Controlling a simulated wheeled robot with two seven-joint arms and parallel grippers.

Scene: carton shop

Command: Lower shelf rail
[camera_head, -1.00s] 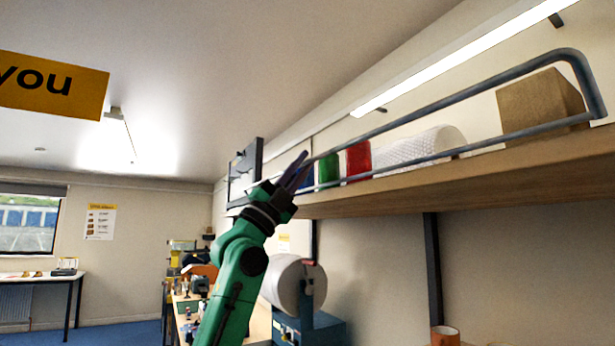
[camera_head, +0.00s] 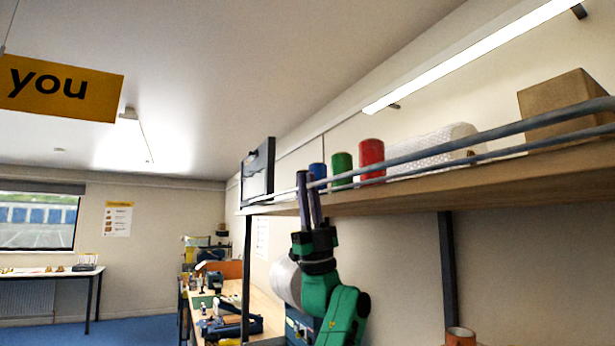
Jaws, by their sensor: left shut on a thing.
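The grey shelf rail (camera_head: 500,131) runs along the front of the wooden shelf (camera_head: 440,191). Its upper bar now sits low, a little above its lower bar, and its right end is out of view. The exact grip is small and hard to make out. My right gripper is not in view.
On the shelf behind the rail stand a blue roll (camera_head: 317,172), a green roll (camera_head: 342,167), a red roll (camera_head: 371,157), bubble wrap (camera_head: 432,145) and a carton (camera_head: 561,103). A yellow sign (camera_head: 62,88) hangs at left. An orange mug (camera_head: 460,336) is below the shelf.

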